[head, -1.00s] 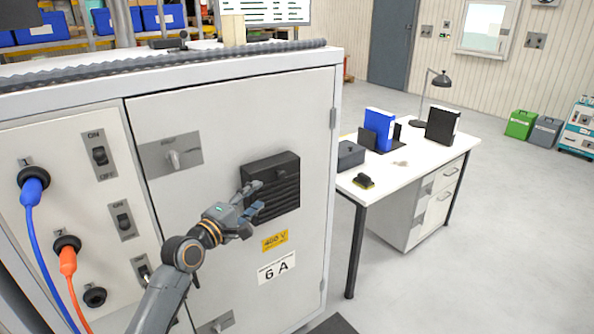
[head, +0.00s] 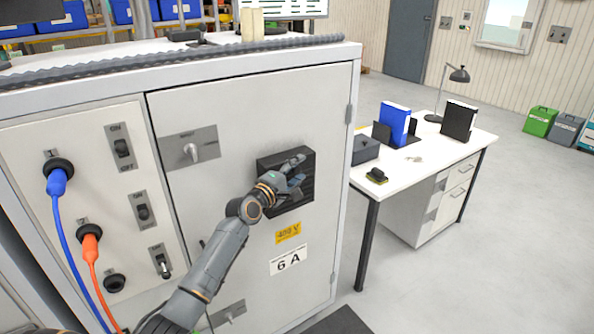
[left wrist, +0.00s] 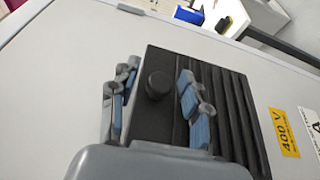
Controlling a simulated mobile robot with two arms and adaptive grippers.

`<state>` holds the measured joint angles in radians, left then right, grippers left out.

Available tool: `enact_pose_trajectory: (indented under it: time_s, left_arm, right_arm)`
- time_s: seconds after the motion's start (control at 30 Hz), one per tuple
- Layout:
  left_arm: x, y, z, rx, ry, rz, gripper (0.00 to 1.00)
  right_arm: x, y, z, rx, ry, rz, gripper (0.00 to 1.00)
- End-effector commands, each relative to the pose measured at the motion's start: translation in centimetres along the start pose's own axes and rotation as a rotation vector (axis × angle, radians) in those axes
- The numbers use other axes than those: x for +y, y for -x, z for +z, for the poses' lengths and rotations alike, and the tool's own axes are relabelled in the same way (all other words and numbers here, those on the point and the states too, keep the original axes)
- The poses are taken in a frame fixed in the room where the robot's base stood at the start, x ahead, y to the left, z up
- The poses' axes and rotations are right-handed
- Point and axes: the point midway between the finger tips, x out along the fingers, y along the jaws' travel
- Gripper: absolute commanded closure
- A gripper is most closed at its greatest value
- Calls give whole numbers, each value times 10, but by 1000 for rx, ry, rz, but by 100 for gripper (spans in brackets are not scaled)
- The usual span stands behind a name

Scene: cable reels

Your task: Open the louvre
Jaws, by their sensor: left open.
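The louvre (head: 298,203) is a black slatted vent on the grey cabinet door, and it also shows in the left wrist view (left wrist: 228,110). A round black knob (left wrist: 158,85) stands on its plain side. My left gripper (head: 297,172) is in front of the louvre and hides part of it. In the left wrist view my left gripper (left wrist: 158,98) is open, with blue-padded fingers on either side of the knob. I cannot tell whether they touch it. The slats look closely set; their exact angle is unclear. My right gripper is not in view.
The cabinet door has a rotary switch plate (head: 190,149), a yellow 400 V label (head: 288,232) and a 6 A label (head: 288,260). Blue (head: 57,182) and orange (head: 90,250) cables hang at the left. A white desk (head: 430,150) with binders stands at the right.

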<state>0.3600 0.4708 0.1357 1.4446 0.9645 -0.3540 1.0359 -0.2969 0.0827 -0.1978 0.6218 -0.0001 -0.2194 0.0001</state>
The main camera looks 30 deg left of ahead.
Motion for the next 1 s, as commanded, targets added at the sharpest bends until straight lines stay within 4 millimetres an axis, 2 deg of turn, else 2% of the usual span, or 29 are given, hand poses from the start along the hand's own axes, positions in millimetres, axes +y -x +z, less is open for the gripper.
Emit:
enact_pose_trajectory:
  time_s: [0.1,0.13,0.3,0.37,0.73,1.0]
  left_arm:
    - [0,0,0,0,0,0,53]
    - [0,0,0,0,0,0,57]
    - [0,0,0,0,0,0,92]
    - [0,0,0,0,0,0,100]
    - [-3,2,3,-1,-14,5,100]
    - [-12,10,22,-2,-127,51,100]
  right_arm:
    - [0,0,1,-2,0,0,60]
    - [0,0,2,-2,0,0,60]
    - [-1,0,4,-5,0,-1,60]
    - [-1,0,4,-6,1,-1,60]
    - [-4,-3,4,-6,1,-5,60]
    - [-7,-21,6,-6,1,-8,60]
